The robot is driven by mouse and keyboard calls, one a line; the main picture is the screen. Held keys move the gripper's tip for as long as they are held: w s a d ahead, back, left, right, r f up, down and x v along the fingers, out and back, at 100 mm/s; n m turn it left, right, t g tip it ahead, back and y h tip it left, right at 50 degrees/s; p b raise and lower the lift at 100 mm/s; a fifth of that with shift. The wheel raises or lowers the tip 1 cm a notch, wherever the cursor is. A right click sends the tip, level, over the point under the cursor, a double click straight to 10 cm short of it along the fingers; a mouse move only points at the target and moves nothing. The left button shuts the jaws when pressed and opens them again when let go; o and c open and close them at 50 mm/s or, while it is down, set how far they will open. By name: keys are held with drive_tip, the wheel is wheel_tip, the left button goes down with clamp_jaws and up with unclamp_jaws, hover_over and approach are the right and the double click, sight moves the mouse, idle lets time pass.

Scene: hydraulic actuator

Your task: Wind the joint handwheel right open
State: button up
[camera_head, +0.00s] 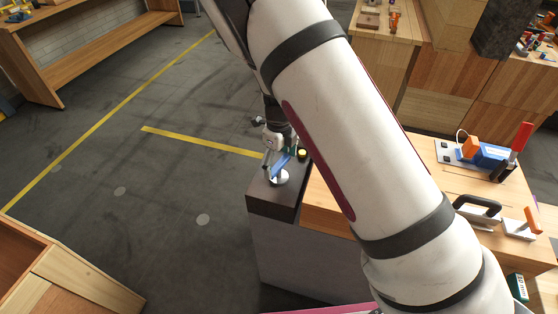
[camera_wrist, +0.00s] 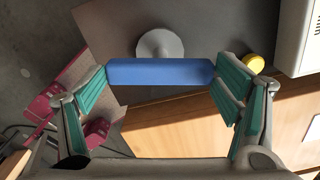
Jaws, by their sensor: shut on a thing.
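The joint handwheel shows as a blue bar (camera_wrist: 160,72) over a round grey disc (camera_wrist: 160,43) in the wrist view. In the head view the blue bar (camera_head: 281,161) and pale disc (camera_head: 279,179) are small, at the dark end of the bench. My gripper (camera_wrist: 161,80) has its two teal-padded fingers at the two ends of the bar, shut on it. In the head view my gripper (camera_head: 275,152) comes down from above onto the handwheel. How far the handwheel is turned I cannot tell.
A yellow knob (camera_wrist: 254,63) sits right of the handwheel, near a white box (camera_wrist: 298,38). My arm hides much of the wooden bench (camera_head: 325,208). Tools, including a blue vise-like device (camera_head: 487,153), lie on its right part.

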sight(279, 163)
drive_tip(key=o, duration=1.1)
wheel_tip(279, 163, up, 12)
